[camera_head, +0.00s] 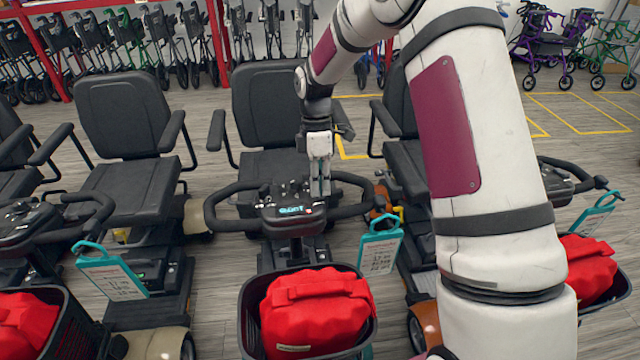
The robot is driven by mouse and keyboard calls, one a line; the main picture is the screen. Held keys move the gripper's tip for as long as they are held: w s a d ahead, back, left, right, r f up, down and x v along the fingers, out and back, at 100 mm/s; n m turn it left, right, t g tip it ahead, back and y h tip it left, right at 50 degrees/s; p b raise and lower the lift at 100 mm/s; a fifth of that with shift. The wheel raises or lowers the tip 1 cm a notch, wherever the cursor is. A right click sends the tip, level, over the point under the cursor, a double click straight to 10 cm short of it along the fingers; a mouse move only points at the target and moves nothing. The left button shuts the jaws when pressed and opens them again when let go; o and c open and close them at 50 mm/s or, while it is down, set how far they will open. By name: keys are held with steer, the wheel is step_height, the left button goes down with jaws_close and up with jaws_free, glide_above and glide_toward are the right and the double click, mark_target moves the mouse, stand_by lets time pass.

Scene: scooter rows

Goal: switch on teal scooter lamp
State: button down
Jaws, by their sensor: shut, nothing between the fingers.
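The middle scooter has a black seat (265,105), black handlebars (235,195) and a console (288,212) with a lit teal display. Its red bag (318,308) in the front basket hides most of its front body. A little teal (367,352) shows beside the basket. The lamp and its switch cannot be made out. My gripper (320,190) is shut and empty, pointing down at the right of the console, close to its far edge. I cannot tell whether the fingertips touch it.
A scooter with a cream fender (168,343) stands at left and one with an orange fender (428,322) at right, partly hidden by my arm. Teal-framed tags (380,247) hang between scooters. Walkers (150,40) line the back. Grey floor (600,130) with yellow lines is open at back right.

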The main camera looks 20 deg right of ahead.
steer(key=shift+s+f, duration=0.25)
steer(key=shift+f, duration=0.1)
steer(key=shift+w, duration=0.15)
steer(key=shift+w+d+r+b, duration=0.1)
steer(key=shift+w+r+b, duration=0.1)
steer(key=shift+w+b, duration=0.45)
